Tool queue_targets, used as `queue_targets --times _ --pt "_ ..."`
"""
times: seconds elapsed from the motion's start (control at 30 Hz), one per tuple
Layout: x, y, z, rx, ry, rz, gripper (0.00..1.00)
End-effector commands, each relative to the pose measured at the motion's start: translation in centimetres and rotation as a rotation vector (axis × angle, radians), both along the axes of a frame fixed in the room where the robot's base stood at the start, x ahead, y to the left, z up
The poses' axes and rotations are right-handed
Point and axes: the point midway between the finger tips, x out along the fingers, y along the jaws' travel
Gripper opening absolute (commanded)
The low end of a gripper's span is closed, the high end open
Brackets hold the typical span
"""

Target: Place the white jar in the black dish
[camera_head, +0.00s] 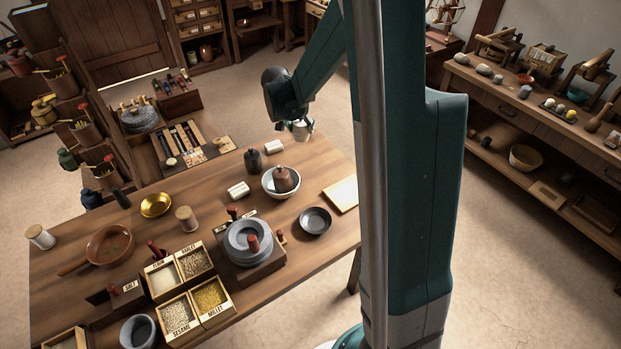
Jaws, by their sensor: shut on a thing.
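My gripper (299,124) is above the far right part of the table, shut on a small pale thing that looks like the white jar (302,131). The jar is partly covered by the fingers, and its details are too small to tell. The black dish (315,221) is a round, shallow, empty dish at the right side of the table. It stands well nearer the camera than my gripper, apart from it.
A dark bottle (253,160) and white labelled blocks (238,190) are near. A stone quern (248,241) stands left of the dish, a pale board (342,194) right.

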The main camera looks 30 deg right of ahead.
Motion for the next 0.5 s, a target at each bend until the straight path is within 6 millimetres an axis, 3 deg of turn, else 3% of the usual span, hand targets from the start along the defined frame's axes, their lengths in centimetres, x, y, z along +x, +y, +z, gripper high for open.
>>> queue_targets --times 0.27,0.5 --pt "-4.3 3.2 0.0 -0.001 0.001 -0.11 0.21" --pt "-11.5 7.1 0.1 -0.001 0.0 -0.301 0.21"
